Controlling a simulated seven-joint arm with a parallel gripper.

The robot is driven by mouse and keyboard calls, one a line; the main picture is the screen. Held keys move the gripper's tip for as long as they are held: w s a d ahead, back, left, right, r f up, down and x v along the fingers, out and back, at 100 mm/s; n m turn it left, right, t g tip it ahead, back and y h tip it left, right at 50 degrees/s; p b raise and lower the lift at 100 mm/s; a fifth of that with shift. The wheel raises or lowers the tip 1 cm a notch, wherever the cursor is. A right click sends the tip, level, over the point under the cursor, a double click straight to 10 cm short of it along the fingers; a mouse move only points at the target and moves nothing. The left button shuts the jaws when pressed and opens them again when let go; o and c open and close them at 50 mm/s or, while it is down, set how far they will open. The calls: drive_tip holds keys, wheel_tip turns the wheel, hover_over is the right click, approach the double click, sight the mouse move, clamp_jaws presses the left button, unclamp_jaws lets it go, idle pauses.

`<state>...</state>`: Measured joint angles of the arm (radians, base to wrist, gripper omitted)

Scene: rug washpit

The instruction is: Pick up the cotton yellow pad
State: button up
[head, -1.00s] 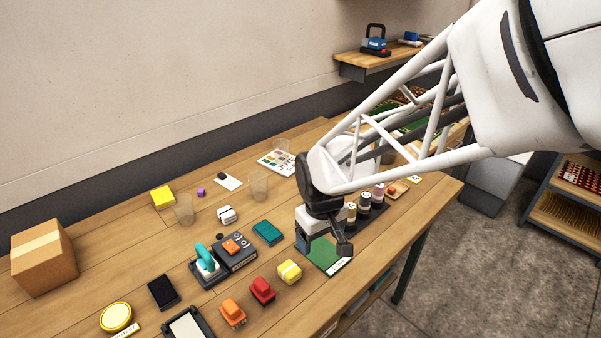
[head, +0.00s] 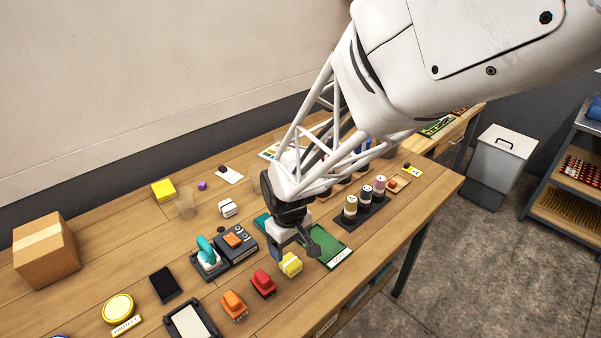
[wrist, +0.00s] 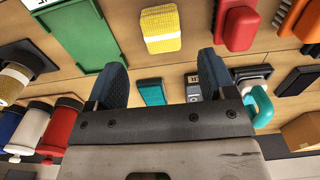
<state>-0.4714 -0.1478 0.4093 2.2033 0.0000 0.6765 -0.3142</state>
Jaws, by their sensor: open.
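A yellow pad (head: 290,265) with a pale band lies on the wooden table, right of the red brush (head: 263,282). In the wrist view the yellow pad (wrist: 160,28) shows a textured face and a white edge, beyond the fingertips and roughly centred between them. My gripper (head: 292,246) is open and empty, above the table just behind the pad in the head view. Its two dark fingers also show in the wrist view (wrist: 160,75), apart from the pad. A yellow block (head: 162,190) lies at the back left and a round yellow pad (head: 118,308) at the front left.
A green tray (head: 335,255) lies close right of the pad. An orange brush (head: 233,305), a dark caddy with a teal handle (head: 207,253) and a teal block (head: 262,221), partly hidden by my gripper, are nearby. Spools (head: 365,198) stand at the right.

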sight(289, 260)
drive_tip(key=shift+f, duration=1)
drive_tip(key=shift+f, duration=0.1)
drive_tip(key=shift+a+f, duration=0.15)
drive_tip(key=shift+f, duration=2.35)
drive_tip(key=c, duration=1)
drive_tip(key=shift+r, duration=0.15)
